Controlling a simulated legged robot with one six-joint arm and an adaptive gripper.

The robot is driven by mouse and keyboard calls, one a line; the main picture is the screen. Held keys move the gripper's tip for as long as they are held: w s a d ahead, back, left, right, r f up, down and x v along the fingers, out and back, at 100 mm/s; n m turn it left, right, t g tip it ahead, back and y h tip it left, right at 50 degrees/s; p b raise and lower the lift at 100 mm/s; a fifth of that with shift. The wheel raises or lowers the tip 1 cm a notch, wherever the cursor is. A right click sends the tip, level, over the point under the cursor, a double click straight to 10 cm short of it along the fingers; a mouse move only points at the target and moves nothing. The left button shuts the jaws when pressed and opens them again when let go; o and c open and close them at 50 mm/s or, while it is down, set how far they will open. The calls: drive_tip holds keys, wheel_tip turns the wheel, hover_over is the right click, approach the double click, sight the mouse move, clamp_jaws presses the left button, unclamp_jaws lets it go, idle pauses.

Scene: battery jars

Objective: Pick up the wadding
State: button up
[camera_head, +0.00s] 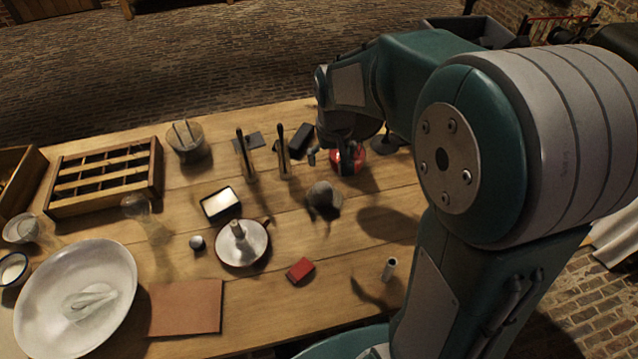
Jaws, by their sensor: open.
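A rounded grey lump (323,197), which may be the wadding, sits on the wooden table near its middle; its material is hard to make out. Pale folded pieces (90,301) lie in the large white bowl (120,270) at front left, and I cannot tell what they are. My gripper (329,161) is open, pointing down above the table, behind the grey lump and apart from it. A red round object (358,157) is right beside the fingers and partly hidden by them.
Two upright dark-handled tools (282,155) stand left of my gripper. A candlestick dish (229,255), a white-filled tray (220,203), a red box (300,270) and a small upright cylinder (389,268) stand nearer. A compartmented wooden tray (100,180) is at left.

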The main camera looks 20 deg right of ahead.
drive_tip(key=g, duration=0.1)
hover_over(322, 186)
drive_tip(key=f, duration=0.8)
drive_tip(key=shift+d+f, duration=0.25)
drive_tip(key=shift+f, duration=0.1)
drive_tip(key=f, duration=1)
drive_tip(key=shift+s+a+f, duration=0.1)
drive_tip(key=shift+a+f, duration=0.15)
drive_tip(key=shift+f, duration=0.15)
drive_tip(key=c, duration=0.9)
drive_tip(key=shift+o, duration=0.2)
drive_tip(key=shift+r, duration=0.1)
drive_tip(key=shift+r, duration=0.3)
wheel_tip(322, 186, up, 2)
drive_tip(key=shift+r, duration=0.2)
drive_tip(key=s+r, duration=1)
drive_tip(key=s, duration=0.4)
